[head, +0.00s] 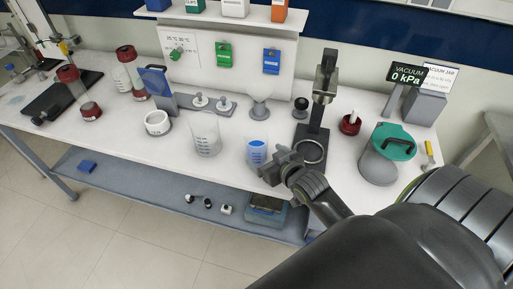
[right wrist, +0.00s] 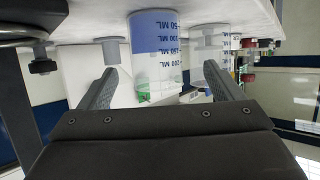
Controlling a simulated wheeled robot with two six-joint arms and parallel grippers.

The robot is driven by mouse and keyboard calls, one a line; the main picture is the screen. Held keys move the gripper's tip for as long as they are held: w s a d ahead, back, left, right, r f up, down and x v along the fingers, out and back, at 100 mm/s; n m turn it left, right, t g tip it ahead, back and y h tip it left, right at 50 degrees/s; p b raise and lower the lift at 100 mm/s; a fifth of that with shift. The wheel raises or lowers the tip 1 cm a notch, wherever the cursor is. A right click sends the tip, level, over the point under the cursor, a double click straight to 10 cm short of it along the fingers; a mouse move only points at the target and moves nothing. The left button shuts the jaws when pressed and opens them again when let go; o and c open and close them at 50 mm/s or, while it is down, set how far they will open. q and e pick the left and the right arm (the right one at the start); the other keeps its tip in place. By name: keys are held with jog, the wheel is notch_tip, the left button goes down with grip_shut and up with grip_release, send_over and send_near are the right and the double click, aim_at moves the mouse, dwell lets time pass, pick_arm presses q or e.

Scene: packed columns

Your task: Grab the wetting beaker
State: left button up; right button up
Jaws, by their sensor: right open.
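A small clear beaker with blue liquid (head: 257,152) stands upright near the front edge of the bench, and I take it as the wetting beaker. In the right wrist view the same beaker (right wrist: 155,62) shows upside down, with volume marks, lined up between the finger tips. My right gripper (head: 277,163) is open and empty, close beside the beaker at its front right; it also shows in the right wrist view (right wrist: 162,74). I cannot tell whether a finger touches the glass. My left gripper is not in view.
A larger empty beaker (head: 205,135) stands to the left. A black stand with a ring (head: 310,150) is close on the right, and a teal-lidded pot (head: 392,142) farther right. A funnel (head: 260,90) is behind. The lower shelf (head: 130,181) holds small items.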

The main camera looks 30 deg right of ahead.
jog(key=shift+x, duration=1.1)
jog(key=shift+w+d+f+p, duration=0.1)
jog(key=shift+w+p, duration=0.2)
jog(key=shift+w, duration=0.1)
jog(key=shift+p+x, duration=0.5)
jog(key=shift+x, duration=1.65)
jog(key=shift+d+f, duration=0.15)
jog(key=shift+s, duration=0.1)
jog(key=c, duration=1.2)
